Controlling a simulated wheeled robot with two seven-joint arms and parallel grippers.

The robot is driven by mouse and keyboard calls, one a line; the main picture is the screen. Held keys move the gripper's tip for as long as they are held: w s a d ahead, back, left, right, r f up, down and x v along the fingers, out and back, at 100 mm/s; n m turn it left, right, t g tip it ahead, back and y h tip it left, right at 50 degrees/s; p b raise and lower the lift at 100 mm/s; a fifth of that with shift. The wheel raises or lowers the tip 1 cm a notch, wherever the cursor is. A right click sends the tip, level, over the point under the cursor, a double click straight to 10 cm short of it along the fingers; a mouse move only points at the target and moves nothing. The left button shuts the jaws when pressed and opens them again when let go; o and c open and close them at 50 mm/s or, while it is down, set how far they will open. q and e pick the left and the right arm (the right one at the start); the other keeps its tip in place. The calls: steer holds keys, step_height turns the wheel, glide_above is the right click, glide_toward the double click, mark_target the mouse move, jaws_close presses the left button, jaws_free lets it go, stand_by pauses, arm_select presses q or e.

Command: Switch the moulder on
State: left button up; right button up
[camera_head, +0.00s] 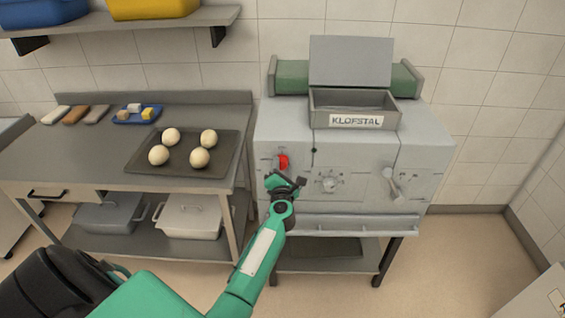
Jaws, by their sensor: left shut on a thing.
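The moulder (350,150) is a light grey machine labelled KLOFSTAL, standing against the tiled wall right of the table. A red switch (283,161) sits at the left of its front panel. A round dial (329,181) is at the middle of the panel and a grey lever (393,184) at its right. My left gripper (284,181) is at the front panel, just below the red part of the switch. It is shut on the red switch, though its fingers and wrist hide the exact contact. My right gripper is not in view.
A steel table (60,150) at the left bears a dark tray (222,166) of several dough balls and a small blue tray (122,117). Lidded bins (190,222) stand on its lower shelf. A wall shelf (150,25) is above.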

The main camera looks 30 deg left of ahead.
arm_select(q)
steer(key=shift+a+r+m+t+p, duration=0.15)
steer(key=shift+m+p, duration=0.55)
steer(key=shift+m, duration=0.45)
steer(key=shift+r+m+t+p, duration=0.1)
steer(key=shift+r+m+p, duration=0.1)
steer(key=shift+m+p, duration=0.75)
steer(key=shift+a+r+m+t+p, duration=0.15)
steer(key=shift+m+p, duration=0.3)
steer(key=shift+m, duration=0.95)
steer(key=o, duration=0.8)
steer(key=shift+o, duration=0.4)
steer(key=shift+f, duration=0.15)
steer(key=shift+d, duration=0.1)
steer(key=shift+f, duration=0.1)
